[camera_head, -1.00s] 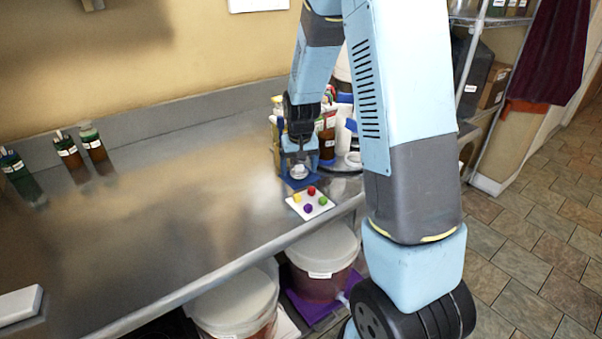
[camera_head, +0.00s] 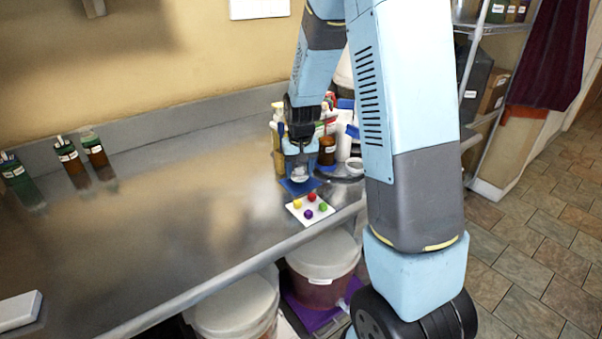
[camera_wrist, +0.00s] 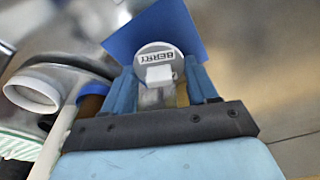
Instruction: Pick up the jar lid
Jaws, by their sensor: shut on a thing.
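The jar lid (camera_wrist: 148,50) is a pale round disc with a label reading "BERRY" and a white block-shaped knob in the middle. In the wrist view, the two blue fingers of my gripper (camera_wrist: 163,82) stand on either side of the knob and are shut on it. In the head view, the lid (camera_head: 299,174) is a small pale shape under my gripper (camera_head: 299,166), above a blue mat (camera_head: 290,187). I cannot tell whether the lid touches the mat or hangs just over it. The fingers hide part of the lid.
A white card (camera_head: 298,211) with coloured balls lies in front of the mat. Bottles and a brown jar (camera_head: 327,150) stand close behind and right. Several bottles (camera_head: 68,157) stand at the far left. Lidded buckets (camera_head: 325,258) are below the counter edge. The middle counter is clear.

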